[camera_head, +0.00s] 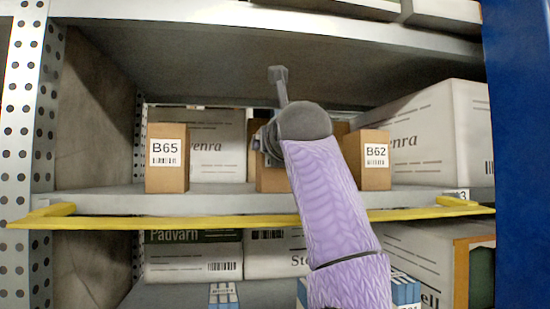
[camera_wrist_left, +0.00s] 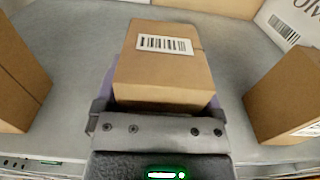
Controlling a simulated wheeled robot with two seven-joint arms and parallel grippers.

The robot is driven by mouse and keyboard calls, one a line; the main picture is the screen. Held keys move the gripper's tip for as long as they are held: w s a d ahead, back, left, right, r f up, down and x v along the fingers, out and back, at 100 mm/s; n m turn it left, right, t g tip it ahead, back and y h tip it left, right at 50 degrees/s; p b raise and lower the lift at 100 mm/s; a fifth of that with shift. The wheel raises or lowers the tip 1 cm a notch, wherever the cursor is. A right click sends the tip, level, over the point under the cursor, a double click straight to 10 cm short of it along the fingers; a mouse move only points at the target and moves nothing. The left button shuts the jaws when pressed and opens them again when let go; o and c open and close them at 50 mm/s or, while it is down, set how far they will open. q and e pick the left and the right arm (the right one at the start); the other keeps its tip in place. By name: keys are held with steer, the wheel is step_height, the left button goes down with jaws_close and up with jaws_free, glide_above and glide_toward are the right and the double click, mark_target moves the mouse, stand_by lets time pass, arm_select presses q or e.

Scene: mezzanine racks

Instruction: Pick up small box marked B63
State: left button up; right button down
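A brown box (camera_head: 270,181) stands on the middle shelf between the boxes marked B65 and B62. My left arm hides most of its front, so I cannot read its mark. In the left wrist view this box (camera_wrist_left: 165,72) shows a barcode label on its upward face. My left gripper (camera_wrist_left: 160,108) is right at the box, with a finger at each side of its near end. I cannot tell whether the fingers press on it. In the head view my left gripper (camera_head: 268,140) is in front of the box. My right gripper is not in view.
Box B65 (camera_head: 167,160) stands to the left and box B62 (camera_head: 372,160) to the right, with gaps between. Large white cartons (camera_head: 440,135) stand behind. A yellow bar (camera_head: 150,222) runs along the shelf front. A shelf board (camera_head: 380,35) is overhead, and a blue post (camera_head: 515,150) is at right.

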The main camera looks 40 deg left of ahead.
arm_select(q)
steer(key=c, duration=0.8)
